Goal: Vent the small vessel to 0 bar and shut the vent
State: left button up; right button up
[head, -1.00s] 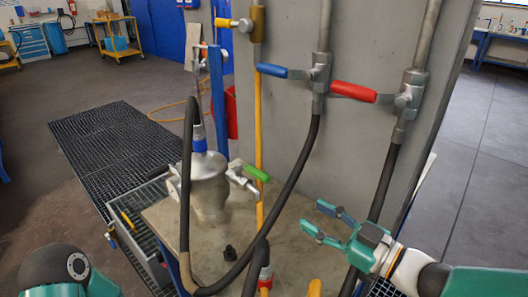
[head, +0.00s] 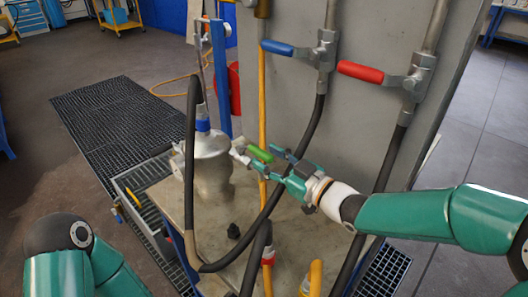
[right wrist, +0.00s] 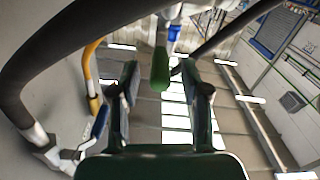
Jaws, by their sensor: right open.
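The small silver vessel (head: 212,172) stands upright on the worktop, with a blue band on its neck. A valve with a green handle (head: 260,153) sticks out from its right side. My right gripper (head: 273,165) is at this handle, its fingers open. In the right wrist view the green handle (right wrist: 160,70) shows between the two spread fingers (right wrist: 161,88), with gaps on both sides. The handle's turn position is hard to tell. My left gripper is out of view; only part of my left arm shows at lower left.
A grey panel behind carries a blue lever (head: 290,48) and a red lever (head: 372,74). Black hoses (head: 295,165) cross in front of the panel and loop past the vessel. A yellow pipe (head: 262,110) runs close behind the green handle. Floor grating (head: 115,115) lies to the left.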

aim_at(254, 151)
jog(key=shift+x, duration=1.2)
grip_shut()
